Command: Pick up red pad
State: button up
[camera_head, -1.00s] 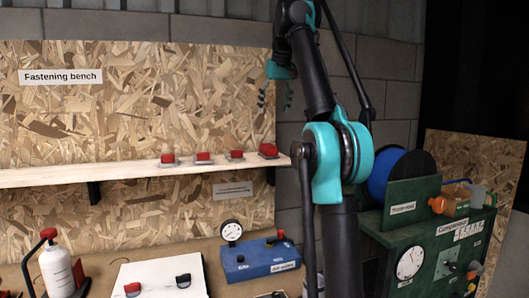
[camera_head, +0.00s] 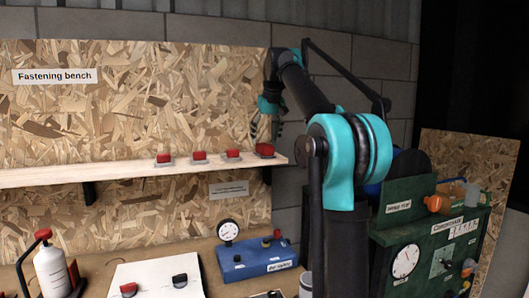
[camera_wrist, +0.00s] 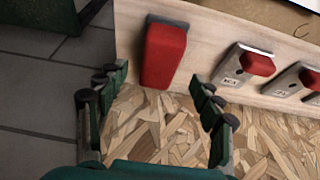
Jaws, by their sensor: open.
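A red pad (camera_head: 265,150), the largest of the red pieces, sits at the right end of the wooden shelf. In the wrist view the red pad (camera_wrist: 163,54) is a long block on a grey base, seen in the upper middle. My gripper (camera_head: 266,126) is just above it in the head view. In the wrist view my gripper (camera_wrist: 155,85) is open, with its teal fingers spread to the left and right of the pad's lower end. Nothing is between the fingers' pads that looks gripped, and the pad still rests on the shelf.
The shelf (camera_head: 120,172) also carries smaller red pieces on plates (camera_head: 198,156) left of the pad. The chipboard wall (camera_head: 150,100) stands close behind. A blue gauge box (camera_head: 255,257) and a white board (camera_head: 150,275) lie on the bench below. A green compressor panel (camera_head: 430,235) stands right.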

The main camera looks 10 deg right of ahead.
aim_at(265, 144)
jog(key=shift+x, duration=2.35)
jog(key=shift+f, duration=0.25)
jog(key=c, duration=1.2)
jog(key=shift+c, duration=0.2)
jog(key=shift+r, duration=0.1)
jog(key=shift+r, duration=5.2)
